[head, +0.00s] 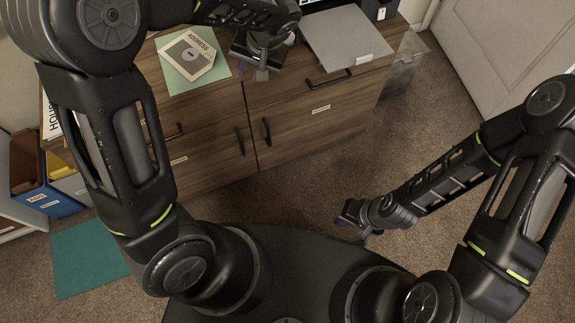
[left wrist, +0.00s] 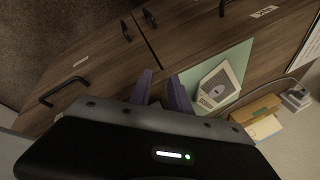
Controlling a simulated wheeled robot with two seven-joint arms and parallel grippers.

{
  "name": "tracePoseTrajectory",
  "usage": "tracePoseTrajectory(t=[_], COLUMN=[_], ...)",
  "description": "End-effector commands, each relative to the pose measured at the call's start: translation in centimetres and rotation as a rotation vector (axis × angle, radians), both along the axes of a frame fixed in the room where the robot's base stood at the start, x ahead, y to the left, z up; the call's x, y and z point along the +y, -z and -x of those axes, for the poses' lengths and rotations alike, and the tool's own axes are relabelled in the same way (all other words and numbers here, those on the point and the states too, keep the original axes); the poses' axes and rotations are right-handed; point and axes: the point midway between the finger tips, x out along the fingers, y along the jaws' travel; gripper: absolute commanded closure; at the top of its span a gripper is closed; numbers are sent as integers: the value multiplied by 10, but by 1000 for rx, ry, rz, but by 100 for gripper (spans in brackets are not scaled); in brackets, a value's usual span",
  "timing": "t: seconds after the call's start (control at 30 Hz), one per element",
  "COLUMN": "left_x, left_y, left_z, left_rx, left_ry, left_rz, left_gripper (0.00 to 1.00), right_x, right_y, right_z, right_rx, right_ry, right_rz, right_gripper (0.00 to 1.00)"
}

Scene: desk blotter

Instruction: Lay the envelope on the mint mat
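The mint mat (head: 214,73) lies on the wooden cabinet top near its front edge. The envelope (head: 204,69), a cream flat piece with a grey panel, a round mark and the word ADDRESS, lies flat on the mat. In the left wrist view the mat (left wrist: 239,57) and the envelope (left wrist: 232,79) show right of the fingers. My left gripper (head: 262,73) is over the cabinet, right of the mat and apart from the envelope. Its purple fingers (left wrist: 162,92) are spread with nothing between them. My right gripper (head: 349,214) is low over the carpet; its fingers are unclear.
A grey closed laptop-like slab (head: 345,38) lies right of my left gripper. Drawers with black handles (head: 267,131) face me. A blue file box (head: 49,199) stands at the left. A teal square (head: 88,258) lies on the floor. My left arm hides part of the cabinet's left side.

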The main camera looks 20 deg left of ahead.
Motion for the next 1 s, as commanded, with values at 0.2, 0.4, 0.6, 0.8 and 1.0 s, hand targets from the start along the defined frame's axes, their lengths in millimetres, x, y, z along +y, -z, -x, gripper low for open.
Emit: tracePoseTrajectory(t=[0.2,0.4,0.6,0.8,1.0], left_x=[-81,-145,-155,-155,-155], left_y=[168,251,268,269,260], left_z=[94,189,222,222,222], left_rx=[219,202,145,136,135], left_ry=[104,-4,-89,-93,-95], left_rz=[394,701,744,743,742], left_gripper=[77,77,77,77,77], right_x=[0,0,0,0,0], right_y=[0,0,0,0,-9], right_z=[0,0,0,0,0], right_rx=[0,0,0,0,1], right_ry=[0,0,0,0,2], right_rz=[0,0,0,0,0], right_gripper=[100,100,100,100,100])
